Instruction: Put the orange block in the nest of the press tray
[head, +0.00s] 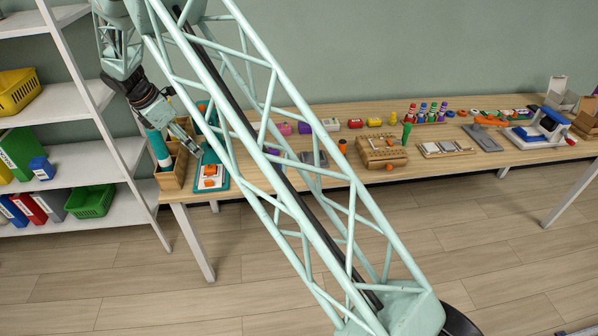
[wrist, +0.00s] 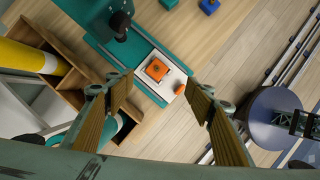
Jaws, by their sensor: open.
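The orange block (wrist: 157,69) lies on the white press tray (wrist: 146,81) in the wrist view, within a dark outline that looks like the nest. I cannot tell how deep it sits. A smaller orange piece (wrist: 180,89) is at the tray's near right edge, perhaps a handle. In the head view, the orange block (head: 210,170) shows on the tray at the table's left end. My gripper (wrist: 158,88) is open and empty, its fingers on either side of the block in the picture and apparently above it. It also shows above the tray in the head view (head: 193,148).
The tray rests on a teal press base (wrist: 98,44) with a dark plunger (wrist: 120,25) behind the block. A wooden organiser (head: 172,180) stands close on the left. Blue pieces (wrist: 209,6) lie on the table to the right. Floor is beyond the table edge.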

